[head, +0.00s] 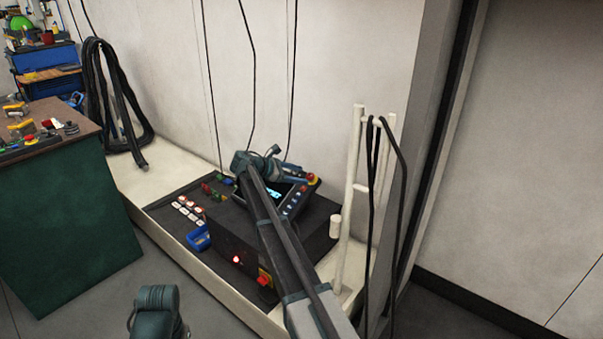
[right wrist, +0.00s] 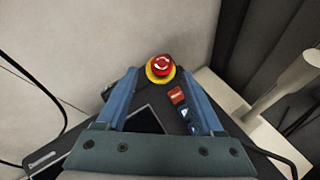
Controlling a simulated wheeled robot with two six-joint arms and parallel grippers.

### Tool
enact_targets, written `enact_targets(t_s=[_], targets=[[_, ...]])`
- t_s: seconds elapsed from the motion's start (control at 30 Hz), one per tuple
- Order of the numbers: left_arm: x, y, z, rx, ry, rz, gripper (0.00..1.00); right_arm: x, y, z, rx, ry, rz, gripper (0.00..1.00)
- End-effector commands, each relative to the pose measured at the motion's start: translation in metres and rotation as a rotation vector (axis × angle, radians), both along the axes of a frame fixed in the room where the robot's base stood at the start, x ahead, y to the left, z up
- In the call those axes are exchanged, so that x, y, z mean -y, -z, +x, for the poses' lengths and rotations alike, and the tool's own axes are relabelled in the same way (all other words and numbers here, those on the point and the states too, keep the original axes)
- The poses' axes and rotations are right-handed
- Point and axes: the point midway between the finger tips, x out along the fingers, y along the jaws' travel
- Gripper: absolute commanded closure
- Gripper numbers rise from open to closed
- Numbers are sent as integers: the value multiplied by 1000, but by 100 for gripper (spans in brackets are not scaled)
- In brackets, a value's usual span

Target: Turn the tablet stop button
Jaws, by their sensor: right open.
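The tablet (head: 270,193) leans on the dark control console with its screen lit. Its stop button (head: 313,178) is a red mushroom knob on a yellow ring at the tablet's upper right corner. In the right wrist view the stop button (right wrist: 161,66) shows white arrows on its top. My right gripper (head: 303,177) reaches over the tablet from the left and is open. In the wrist view its two blue fingers (right wrist: 159,76) stand on either side of the button, with gaps to it. Whether the fingertips reach down past the knob is hard to tell.
A cream pipe rack (head: 348,200) with black cables stands right of the tablet. The wall is close behind. A green workbench (head: 70,210) stands left.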

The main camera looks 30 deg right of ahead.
Motion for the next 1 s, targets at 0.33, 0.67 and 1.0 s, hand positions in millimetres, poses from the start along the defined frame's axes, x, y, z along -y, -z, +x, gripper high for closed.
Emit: enact_targets(t_s=[0.33,0.67,1.0], targets=[[1,-40,-1,-2,-2,-7,50,-69,-40,4,-1,-3,-1,31],[1,-53,-1,-2,-2,-8,50,-99,-52,5,0,-1,0,31],[1,-53,-1,-3,-2,-8,50,-102,-52,5,0,-1,0,31]])
